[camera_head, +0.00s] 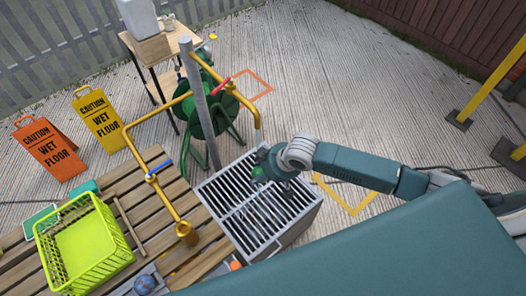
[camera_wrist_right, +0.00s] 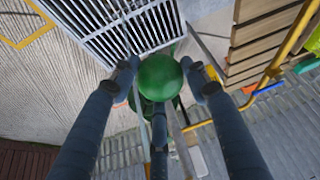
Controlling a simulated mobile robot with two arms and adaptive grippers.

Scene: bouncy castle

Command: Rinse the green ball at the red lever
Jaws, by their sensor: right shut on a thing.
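The green ball (camera_head: 258,173) is in my right gripper (camera_head: 264,174), above the slatted metal grate (camera_head: 225,198). In the right wrist view the ball (camera_wrist_right: 160,78) sits between the fingers of the right gripper (camera_wrist_right: 163,84), which are shut on it. The red lever (camera_head: 221,83) is on the yellow pipe beside the grey post. That pipe's spout (camera_head: 257,122) points down just above the gripper. A pale streak shows below its mouth; I cannot tell if it is running water. My left gripper is out of view.
A blue lever (camera_head: 158,171) is on a second yellow pipe (camera_head: 140,150) over the wooden slats. A lime basket (camera_head: 105,256) stands at the lower left. A green hose reel (camera_head: 203,112) is behind the post. Two wet-floor signs (camera_head: 100,118) stand at the left.

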